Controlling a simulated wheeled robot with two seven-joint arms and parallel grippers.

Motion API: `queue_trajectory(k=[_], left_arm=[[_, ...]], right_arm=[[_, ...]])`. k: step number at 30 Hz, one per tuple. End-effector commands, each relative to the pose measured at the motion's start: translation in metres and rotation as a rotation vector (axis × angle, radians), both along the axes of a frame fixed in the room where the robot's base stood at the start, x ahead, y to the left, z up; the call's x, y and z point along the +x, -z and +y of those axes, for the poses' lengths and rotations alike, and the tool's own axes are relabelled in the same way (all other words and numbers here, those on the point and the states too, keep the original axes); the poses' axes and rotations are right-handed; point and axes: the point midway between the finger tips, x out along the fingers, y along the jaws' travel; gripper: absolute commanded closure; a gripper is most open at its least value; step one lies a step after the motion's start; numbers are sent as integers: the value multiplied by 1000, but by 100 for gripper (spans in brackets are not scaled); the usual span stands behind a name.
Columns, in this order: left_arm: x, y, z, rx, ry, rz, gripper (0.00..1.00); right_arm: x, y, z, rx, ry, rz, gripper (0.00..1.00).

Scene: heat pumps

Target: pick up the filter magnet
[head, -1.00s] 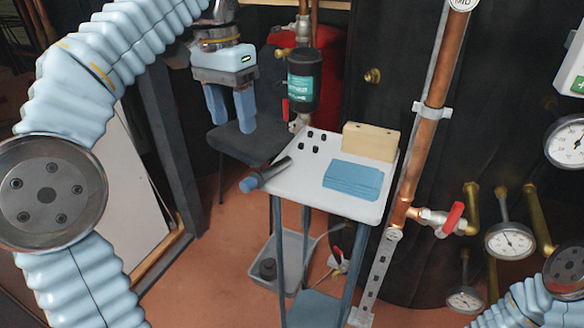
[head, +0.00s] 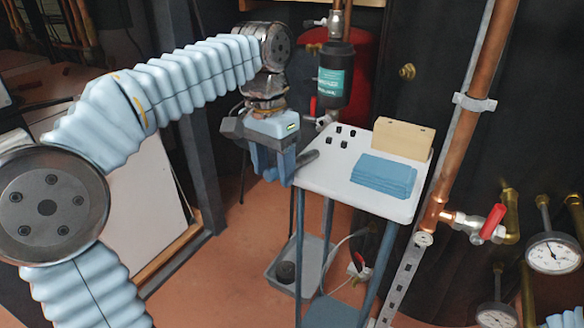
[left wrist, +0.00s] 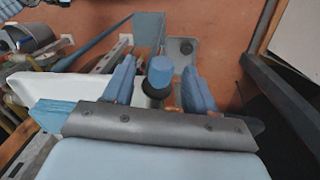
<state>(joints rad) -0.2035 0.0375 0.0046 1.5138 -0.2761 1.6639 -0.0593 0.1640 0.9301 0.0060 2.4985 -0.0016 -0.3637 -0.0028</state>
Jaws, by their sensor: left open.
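The filter magnet, a dark rod (head: 308,158) with a blue end, lies at the left edge of the white table top. In the head view only its dark part shows; my gripper hides the rest. My left gripper (head: 273,178) is at that table edge, fingers pointing down, open. In the left wrist view the magnet's round blue end (left wrist: 160,70) shows between the two spread blue fingers, with a gap on each side.
The white table (head: 333,186) also bears several small black pieces (head: 343,137), a folded blue cloth (head: 384,176) and a beige block (head: 403,138). A black filter canister (head: 335,85) hangs behind it. A copper pipe (head: 468,140) with a red-handled valve stands at the right.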

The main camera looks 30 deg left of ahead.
Motion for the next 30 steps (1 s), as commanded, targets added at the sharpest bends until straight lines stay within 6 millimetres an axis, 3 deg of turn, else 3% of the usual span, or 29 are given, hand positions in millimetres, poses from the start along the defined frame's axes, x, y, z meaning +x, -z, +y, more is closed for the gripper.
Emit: queue_trajectory(k=[5,16,26,30], left_arm=[[0,-1,0,0,0,0,43],[0,-1,0,0,0,0,100],[0,-3,0,0,0,-1,100],[0,-13,0,0,0,-1,100]], right_arm=[[0,-1,0,0,0,0,0],[0,0,0,0,0,0,0],[0,-1,0,0,0,1,0],[-1,-5,1,1,-2,1,0]])
